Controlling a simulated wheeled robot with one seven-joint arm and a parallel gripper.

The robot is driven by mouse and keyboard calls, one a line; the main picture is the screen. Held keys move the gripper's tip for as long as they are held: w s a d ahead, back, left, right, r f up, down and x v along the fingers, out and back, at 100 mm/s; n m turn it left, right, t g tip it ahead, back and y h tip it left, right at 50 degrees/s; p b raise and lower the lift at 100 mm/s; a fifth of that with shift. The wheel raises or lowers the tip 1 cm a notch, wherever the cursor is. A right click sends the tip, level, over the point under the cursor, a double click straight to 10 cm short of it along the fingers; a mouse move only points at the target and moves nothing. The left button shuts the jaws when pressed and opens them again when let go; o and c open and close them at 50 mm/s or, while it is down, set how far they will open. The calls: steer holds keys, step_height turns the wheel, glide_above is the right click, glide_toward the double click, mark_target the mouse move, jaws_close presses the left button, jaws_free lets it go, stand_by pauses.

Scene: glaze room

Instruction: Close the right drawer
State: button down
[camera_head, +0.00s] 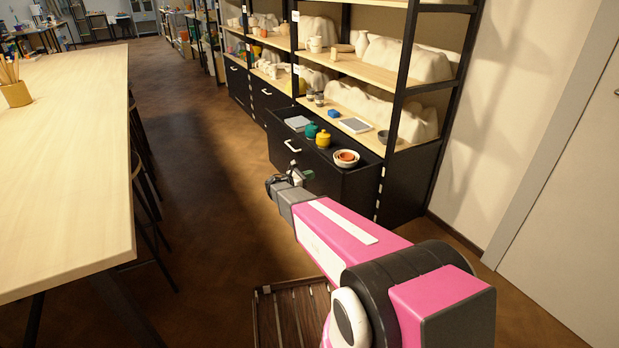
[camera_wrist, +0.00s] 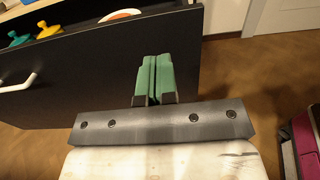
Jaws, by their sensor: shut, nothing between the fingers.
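The right drawer (camera_head: 352,188) of the black shelf unit is pulled out, with its dark front facing me. Its pale bar handle (camera_head: 292,146) is left of my gripper (camera_head: 309,175). In the wrist view, the drawer front (camera_wrist: 100,75) fills the upper left, with the handle (camera_wrist: 18,83) at the far left. My gripper's green fingers (camera_wrist: 155,80) are together and empty in front of the right part of the drawer front. I cannot tell whether they touch it.
Shelves above the drawer hold pottery and white moulds (camera_head: 400,60). More closed black drawers (camera_head: 238,83) stand further left. A long wooden table (camera_head: 70,150) with stools fills the left side. A slatted wooden item (camera_head: 290,315) is on the floor near my arm. The aisle between is clear.

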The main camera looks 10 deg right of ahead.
mark_target(334, 167)
steer(key=x, duration=1)
steer(key=shift+w+d, duration=0.15)
steer(key=shift+d, duration=0.2)
steer(key=x, duration=2.1)
steer(key=shift+d, duration=0.15)
steer(key=shift+f, duration=0.1)
